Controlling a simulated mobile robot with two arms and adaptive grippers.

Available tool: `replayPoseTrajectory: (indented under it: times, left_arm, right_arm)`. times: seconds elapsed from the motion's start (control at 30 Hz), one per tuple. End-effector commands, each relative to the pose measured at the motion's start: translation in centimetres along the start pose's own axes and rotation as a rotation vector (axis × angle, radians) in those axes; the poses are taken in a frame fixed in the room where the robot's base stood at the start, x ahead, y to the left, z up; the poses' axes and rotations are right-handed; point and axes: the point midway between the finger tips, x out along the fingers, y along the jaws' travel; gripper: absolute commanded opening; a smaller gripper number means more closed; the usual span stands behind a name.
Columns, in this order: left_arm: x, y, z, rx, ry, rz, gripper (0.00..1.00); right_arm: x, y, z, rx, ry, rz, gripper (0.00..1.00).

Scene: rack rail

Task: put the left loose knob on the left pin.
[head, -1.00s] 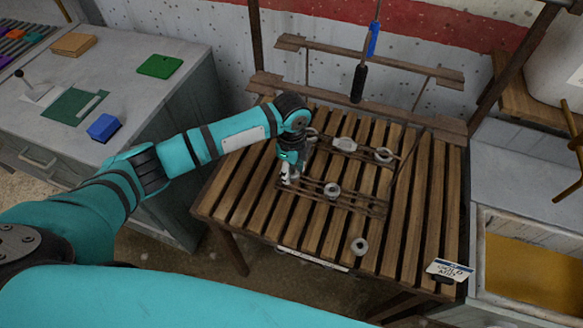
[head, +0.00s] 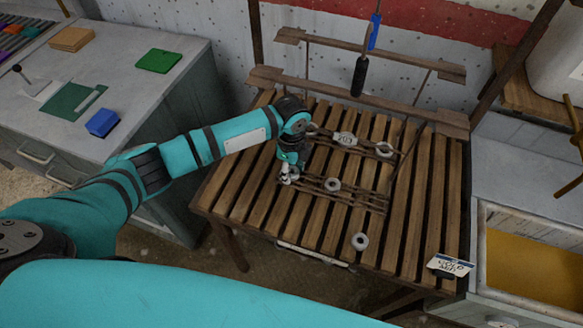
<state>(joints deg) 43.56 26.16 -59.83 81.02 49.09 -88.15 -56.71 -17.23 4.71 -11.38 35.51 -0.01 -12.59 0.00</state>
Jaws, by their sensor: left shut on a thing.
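My left gripper (head: 287,177) is shut on a small grey knob, mostly hidden by the fingers, at the left end of the front rail (head: 350,198). I cannot tell whether this knob is around the left pin or just above it; the pin is hidden. Another grey round knob (head: 333,184) sits at the middle of the front rail. A loose grey knob (head: 360,242) lies on the slats near the front edge. My right gripper is not in view.
The back rail carries a number plate (head: 345,139), a knob (head: 384,149) at its right and another round part (head: 312,129) by my arm. A dark-handled tool (head: 359,76) hangs behind. A sign (head: 450,265) stands at the front right corner.

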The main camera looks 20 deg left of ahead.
Motion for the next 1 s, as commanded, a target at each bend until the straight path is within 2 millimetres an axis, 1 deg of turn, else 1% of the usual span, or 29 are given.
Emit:
replayPoseTrajectory:
  times: [0.23,0.27,0.43,0.67,0.77,0.87,1.0]
  left_arm:
    - [0.0,0.0,0.0,0.0,0.001,0.0,0.07]
    - [0.0,0.0,0.0,0.0,0.001,0.0,0.43]
    - [0.0,0.0,0.0,0.0,0.001,0.0,0.65]
    - [0.0,0.0,0.0,0.0,0.0,0.0,0.66]
    - [-0.4,0.0,0.0,0.0,0.001,-0.001,0.66]
    - [-1.6,-0.1,0.0,0.001,0.002,-0.003,0.66]
    - [-4.0,-0.1,0.0,0.0,0.001,-0.004,0.66]
  right_arm:
    - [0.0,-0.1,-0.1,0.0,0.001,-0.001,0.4]
    - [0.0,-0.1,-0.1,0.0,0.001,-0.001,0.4]
    - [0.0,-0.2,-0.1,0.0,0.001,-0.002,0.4]
    - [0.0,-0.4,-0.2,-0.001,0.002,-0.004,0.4]
    - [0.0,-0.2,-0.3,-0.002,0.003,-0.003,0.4]
    - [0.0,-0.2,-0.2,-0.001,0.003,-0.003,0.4]
    - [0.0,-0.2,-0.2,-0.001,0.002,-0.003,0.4]
